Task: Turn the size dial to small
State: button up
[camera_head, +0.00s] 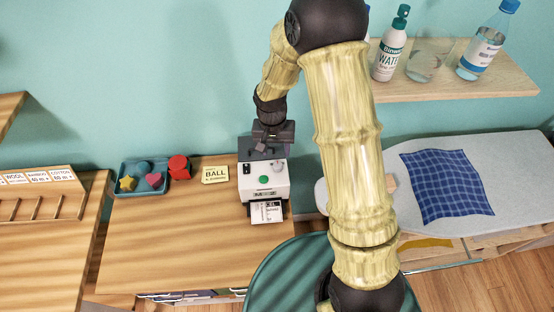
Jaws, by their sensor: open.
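A small white and dark grey machine (277,186) stands on the wooden table. It has a green button (263,180) on its sloped front and a small dark knob (247,168) at the upper left. Another small control seems to sit at the upper right, partly hidden by my gripper. I cannot tell which control is the size dial or where it points. A printed white slip (267,211) sticks out at the front. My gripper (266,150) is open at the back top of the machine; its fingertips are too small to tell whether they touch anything.
A yellow "BALL" card (215,175), a red block (179,167) and a blue tray (125,190) with colored shapes lie left of the machine. An ironing board with blue checked cloth (446,185) is at right. Bottles stand on a wall shelf (455,84). The table front (180,245) is clear.

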aim_at(277, 164)
jog(key=f+p, duration=0.1)
jog(key=f, duration=0.6)
jog(key=shift+d+f, duration=0.1)
jog(key=shift+d, duration=0.1)
jog(key=c, duration=1)
